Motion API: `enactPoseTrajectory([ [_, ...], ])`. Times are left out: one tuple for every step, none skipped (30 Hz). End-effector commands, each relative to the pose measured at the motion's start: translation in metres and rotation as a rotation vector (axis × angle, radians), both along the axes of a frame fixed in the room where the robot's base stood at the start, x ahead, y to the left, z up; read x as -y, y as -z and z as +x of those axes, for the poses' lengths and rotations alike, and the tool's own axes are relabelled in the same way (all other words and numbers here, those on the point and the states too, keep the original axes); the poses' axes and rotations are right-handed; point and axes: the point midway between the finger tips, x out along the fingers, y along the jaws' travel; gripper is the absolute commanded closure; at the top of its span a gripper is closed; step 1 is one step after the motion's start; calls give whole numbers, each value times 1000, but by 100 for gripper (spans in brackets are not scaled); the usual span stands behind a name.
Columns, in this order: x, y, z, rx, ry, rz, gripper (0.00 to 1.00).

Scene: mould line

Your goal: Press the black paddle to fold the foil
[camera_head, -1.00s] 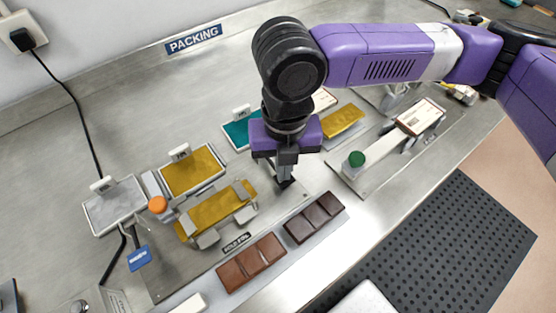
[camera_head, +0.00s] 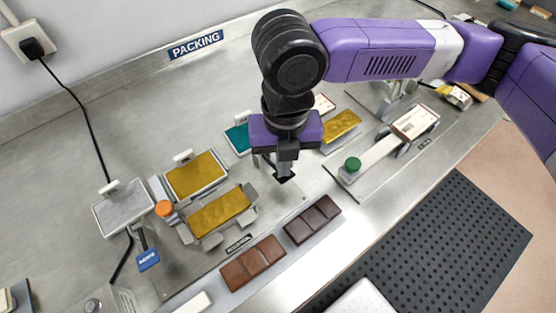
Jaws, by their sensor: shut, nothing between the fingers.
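My gripper (camera_head: 285,168) is shut and empty, pointing down over the metal plate to the right of the folding fixture. A small black piece, likely the black paddle (camera_head: 284,179), shows right at the fingertips. It is mostly hidden, and I cannot tell whether the fingers touch it. Gold foil (camera_head: 219,210) lies fairly flat in the folding fixture, left of my gripper. Grey flaps (camera_head: 213,241) stand around the foil's edges, lying outward. An orange knob (camera_head: 164,208) is at the fixture's left end.
A brown chocolate bar (camera_head: 252,264) and a darker bar (camera_head: 312,220) lie in front. Trays of gold sheet (camera_head: 195,175), silver sheet (camera_head: 122,208) and teal sheet (camera_head: 238,139) stand behind. A green-knobbed fixture (camera_head: 352,164) is at right. A black perforated mat (camera_head: 440,250) lies front right.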

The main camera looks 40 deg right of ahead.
Motion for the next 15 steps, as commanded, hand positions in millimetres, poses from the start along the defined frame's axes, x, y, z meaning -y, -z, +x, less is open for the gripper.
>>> enactPoseTrajectory([
  [0, -5, -1, -2, -1, 1, 100],
  [0, -7, -1, -2, -1, 1, 100],
  [0, -9, -1, -2, -1, 1, 100],
  [0, -11, -1, -2, -1, 1, 100],
  [0, -12, -1, -2, -1, 1, 100],
  [0, -14, 0, -1, -1, 1, 100],
  [0, -16, 0, -1, -1, 1, 100],
  [-1, -18, 0, 0, -1, 1, 100],
  [-1, -20, 0, 0, -1, 1, 100],
  [-1, -22, 0, 0, -1, 1, 100],
  [-1, -23, 0, 0, -1, 1, 100],
  [-1, -25, 0, 0, -1, 1, 100],
  [-1, -27, 0, 0, -1, 1, 100],
  [-1, -29, 0, 0, -1, 1, 100],
  [-1, -31, 0, 0, -1, 1, 100],
])
